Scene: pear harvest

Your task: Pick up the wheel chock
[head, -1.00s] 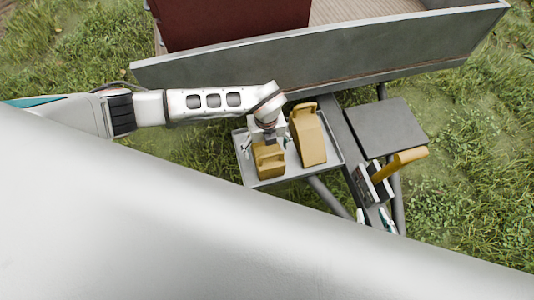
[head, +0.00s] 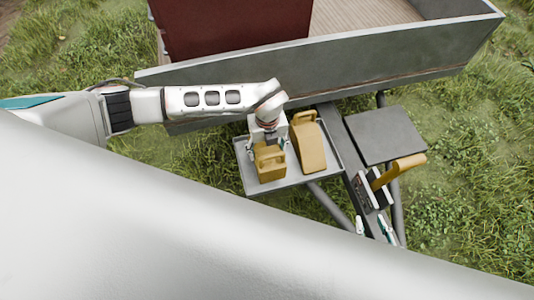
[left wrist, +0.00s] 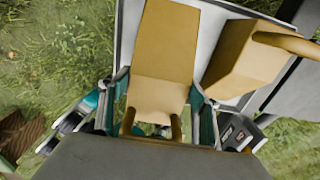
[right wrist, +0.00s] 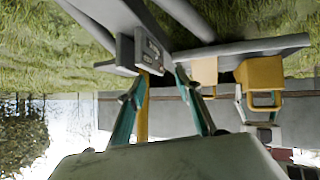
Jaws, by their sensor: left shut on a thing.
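Two yellow wedge-shaped wheel chocks with loop handles are on a grey tray (head: 250,185) on the trailer's front frame. My left gripper (head: 266,152) reaches down over the smaller-looking left wheel chock (head: 271,172). In the left wrist view, its teal fingers (left wrist: 160,112) are shut on both sides of this wheel chock (left wrist: 165,55), near its handle. The second wheel chock (head: 312,152) stands just to the right, also in the left wrist view (left wrist: 240,65). My right gripper (head: 374,228) is open by the drawbar; its spread fingers (right wrist: 160,95) show in the right wrist view.
The grey trailer wall (head: 330,50) rises right behind the tray, with a dark red crate (head: 230,20) in the bed. A yellow lever (head: 405,165) and a flat grey plate (head: 385,135) are to the right. Grass surrounds the trailer.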

